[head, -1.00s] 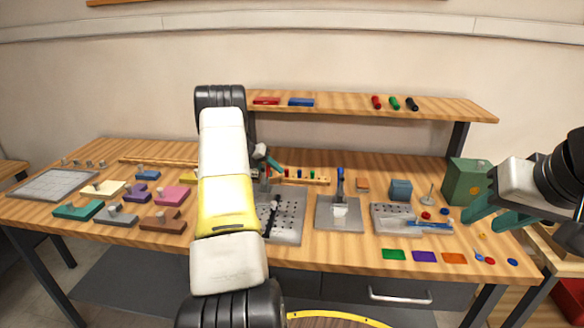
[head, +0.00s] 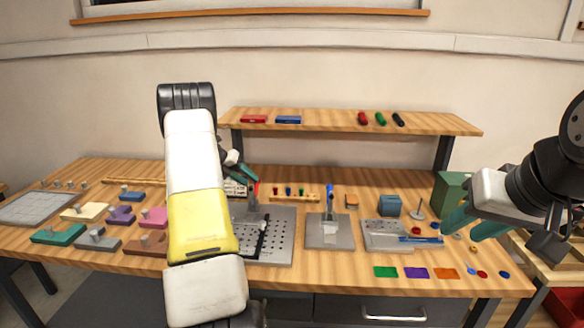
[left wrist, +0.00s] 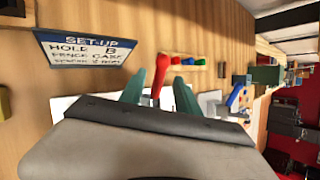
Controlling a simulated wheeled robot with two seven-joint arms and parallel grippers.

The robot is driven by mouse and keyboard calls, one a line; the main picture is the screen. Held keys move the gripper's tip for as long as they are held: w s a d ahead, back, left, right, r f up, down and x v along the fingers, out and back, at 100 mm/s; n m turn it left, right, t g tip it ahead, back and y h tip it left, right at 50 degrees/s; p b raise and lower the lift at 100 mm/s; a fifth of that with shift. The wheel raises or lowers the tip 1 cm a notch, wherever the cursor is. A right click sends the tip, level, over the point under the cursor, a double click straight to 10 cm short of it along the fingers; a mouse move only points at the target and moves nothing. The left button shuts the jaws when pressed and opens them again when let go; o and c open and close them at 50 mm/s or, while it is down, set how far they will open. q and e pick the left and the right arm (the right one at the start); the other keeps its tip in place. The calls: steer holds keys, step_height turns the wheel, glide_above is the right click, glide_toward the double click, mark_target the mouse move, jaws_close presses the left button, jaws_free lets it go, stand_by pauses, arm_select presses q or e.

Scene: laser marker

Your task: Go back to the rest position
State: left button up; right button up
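My left gripper (head: 240,172) has teal fingers and hangs over the back of the plate with holes (head: 280,250), partly hidden by my white and yellow forearm. In the left wrist view its fingers (left wrist: 160,95) are apart, with a red handle (left wrist: 161,76) showing between them; I cannot tell how near that handle is. No object is seen gripped. My right gripper (head: 473,222) is at the bench's right end, in front of the green box (head: 449,190). Its teal fingers are apart and look empty.
A raised shelf (head: 330,123) with markers runs along the back. A set-up card (left wrist: 85,48) stands near my left gripper.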

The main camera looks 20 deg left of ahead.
arm_select(q)
steer(key=s+d+r+m+g+y, duration=0.1)
steer(key=s+d+r+m, duration=0.7)
steer(key=d+r+m, duration=0.15)
steer(key=s+d+r+m, duration=0.8)
steer(key=d+r+m, duration=0.1)
steer(key=d+r, duration=0.2)
steer(key=s+d+m+y, duration=0.1)
steer(key=s+d+m, duration=0.1)
steer(key=s+m, duration=0.4)
steer(key=s+d+m, duration=0.3)
steer(key=s+m, duration=0.4)
steer(key=s, duration=0.1)
steer(key=s+d+m+t+y, duration=0.1)
steer(key=s+d+m, duration=0.2)
steer(key=s+m, duration=0.3)
steer(key=shift+s+d+f+y, duration=0.15)
steer(key=shift+s+d+y, duration=0.15)
steer(key=shift+s, duration=0.55)
